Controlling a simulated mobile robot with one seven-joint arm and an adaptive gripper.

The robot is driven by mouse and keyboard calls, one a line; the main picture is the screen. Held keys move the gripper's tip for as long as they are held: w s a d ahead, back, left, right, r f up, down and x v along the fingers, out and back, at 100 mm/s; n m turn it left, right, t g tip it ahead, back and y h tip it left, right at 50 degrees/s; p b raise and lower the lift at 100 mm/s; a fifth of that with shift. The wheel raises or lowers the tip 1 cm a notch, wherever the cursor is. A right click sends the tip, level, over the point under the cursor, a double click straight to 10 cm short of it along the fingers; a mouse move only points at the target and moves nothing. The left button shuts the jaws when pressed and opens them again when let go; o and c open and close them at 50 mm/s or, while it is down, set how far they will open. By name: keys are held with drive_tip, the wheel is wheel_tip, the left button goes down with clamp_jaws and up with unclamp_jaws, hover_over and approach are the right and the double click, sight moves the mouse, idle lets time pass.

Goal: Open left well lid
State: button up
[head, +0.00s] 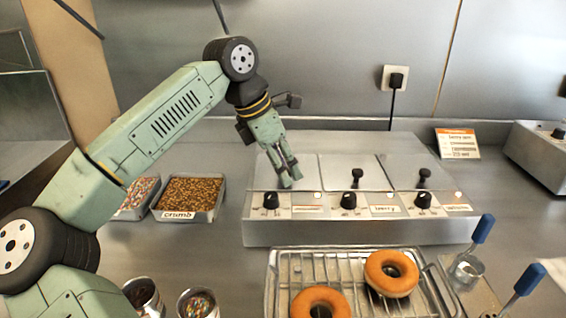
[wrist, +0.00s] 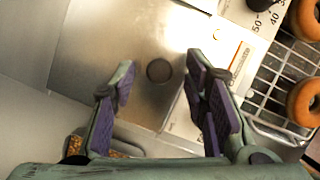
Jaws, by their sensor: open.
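The left well lid (head: 306,172) is a flat metal plate on the left of the steel warmer (head: 330,233), and it looks shut. My gripper (head: 290,178) is over this lid and points down at it. In the wrist view my gripper (wrist: 163,88) is open, with nothing held. The lid's round dark knob (wrist: 159,70) shows between and beyond the two purple-padded fingers. In the head view my fingers hide this knob. I cannot tell whether the fingers touch the lid.
The middle lid (head: 345,165) and right lid (head: 405,170) lie beside it with black knobs. A rack (head: 300,268) with doughnuts stands in front. A crumb tray (head: 188,198) is to the left, and blue-handled tools (head: 483,229) stand at the right.

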clamp_jaws()
idle(0.5)
idle(0.3)
